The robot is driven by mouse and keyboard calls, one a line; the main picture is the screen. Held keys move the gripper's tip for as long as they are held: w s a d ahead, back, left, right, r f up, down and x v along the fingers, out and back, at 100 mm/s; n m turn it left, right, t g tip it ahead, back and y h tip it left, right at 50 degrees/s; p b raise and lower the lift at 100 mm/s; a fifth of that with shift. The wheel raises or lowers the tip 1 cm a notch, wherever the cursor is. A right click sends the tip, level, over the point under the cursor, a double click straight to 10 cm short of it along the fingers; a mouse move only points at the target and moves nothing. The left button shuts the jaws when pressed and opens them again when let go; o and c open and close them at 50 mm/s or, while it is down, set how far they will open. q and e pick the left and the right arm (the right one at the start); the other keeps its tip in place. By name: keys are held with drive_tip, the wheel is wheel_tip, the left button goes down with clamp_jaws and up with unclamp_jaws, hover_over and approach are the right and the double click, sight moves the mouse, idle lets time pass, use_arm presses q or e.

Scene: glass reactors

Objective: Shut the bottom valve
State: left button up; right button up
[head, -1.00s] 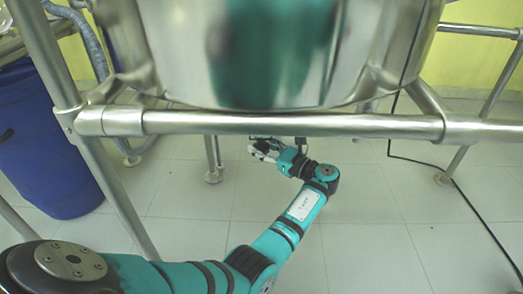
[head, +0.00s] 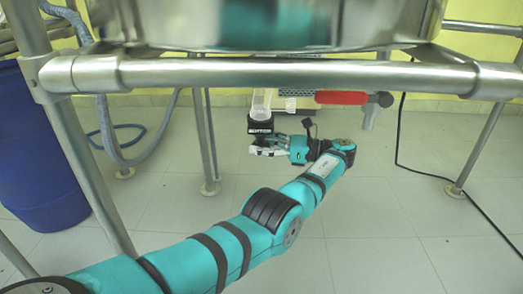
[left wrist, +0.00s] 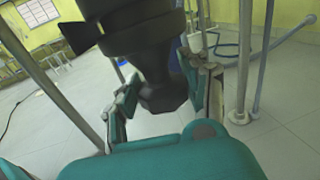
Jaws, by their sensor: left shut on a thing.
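The bottom valve (head: 260,128) is a black fitting under a translucent outlet tube (head: 261,103), below the steel vessel. In the left wrist view its black body (left wrist: 140,38) hangs from the top, narrowing to a dark lower knob (left wrist: 163,92). My left gripper (head: 268,146) is right under the black body in the head view. In the left wrist view my left gripper (left wrist: 162,93) has its fingers on both sides of the lower knob and is shut on it. The valve's inside and turn position cannot be told. My right gripper is in neither view.
A steel frame rail (head: 250,73) crosses above my left arm, with the vessel (head: 270,22) over it. A red lever handle (head: 342,97) sits right of the valve. A blue barrel (head: 45,165) and grey hose (head: 150,145) stand left. A black cable (head: 397,130) runs right.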

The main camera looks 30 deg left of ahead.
use_arm(q)
drive_tip(key=shift+f, duration=0.1)
idle(0.3)
drive_tip(key=o, duration=1.2)
drive_tip(key=shift+a, duration=0.1)
